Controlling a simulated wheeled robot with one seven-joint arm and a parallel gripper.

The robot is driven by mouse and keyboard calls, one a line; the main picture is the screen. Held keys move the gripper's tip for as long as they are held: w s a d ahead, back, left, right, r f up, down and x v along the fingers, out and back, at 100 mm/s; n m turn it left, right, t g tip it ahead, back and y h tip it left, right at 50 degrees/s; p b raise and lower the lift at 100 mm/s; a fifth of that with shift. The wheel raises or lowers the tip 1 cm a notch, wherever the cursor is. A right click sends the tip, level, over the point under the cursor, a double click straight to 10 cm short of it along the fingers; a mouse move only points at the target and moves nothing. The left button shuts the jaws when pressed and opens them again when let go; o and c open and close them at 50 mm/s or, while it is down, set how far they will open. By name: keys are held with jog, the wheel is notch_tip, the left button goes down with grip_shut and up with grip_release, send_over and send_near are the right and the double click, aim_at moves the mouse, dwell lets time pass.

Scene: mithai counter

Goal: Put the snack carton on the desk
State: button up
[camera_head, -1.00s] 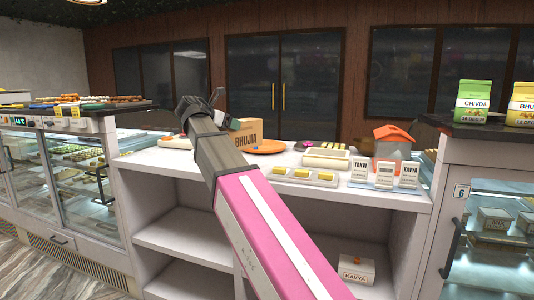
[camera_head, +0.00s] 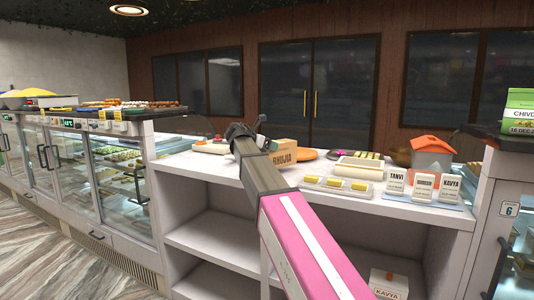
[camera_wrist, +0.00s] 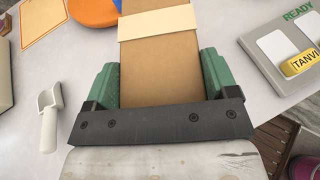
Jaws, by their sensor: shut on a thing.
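The snack carton (camera_head: 290,151) is a brown box marked BHUJIA. It shows at the white desk (camera_head: 390,186), partly hidden behind my arm. In the wrist view the carton (camera_wrist: 160,70) has a cream band across it and sits between the two green fingers of my gripper (camera_wrist: 160,84), which is shut on it. The white desk surface (camera_wrist: 90,75) lies around and below it. I cannot tell whether the carton's base touches the desk.
An orange disc (camera_head: 307,154) lies behind the carton. A white scoop (camera_wrist: 49,115) lies left of my gripper. Glass display cases (camera_head: 118,180) flank the desk's left.

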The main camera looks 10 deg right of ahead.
jog(key=shift+f, duration=1.35)
jog(key=shift+f, duration=0.15)
jog(key=o, duration=1.1)
jog(key=shift+s+a, duration=0.1)
jog(key=shift+a, duration=0.05)
jog(key=v, duration=1.1)
jog(key=shift+a+r, duration=0.3)
jog(key=shift+s, duration=0.15)
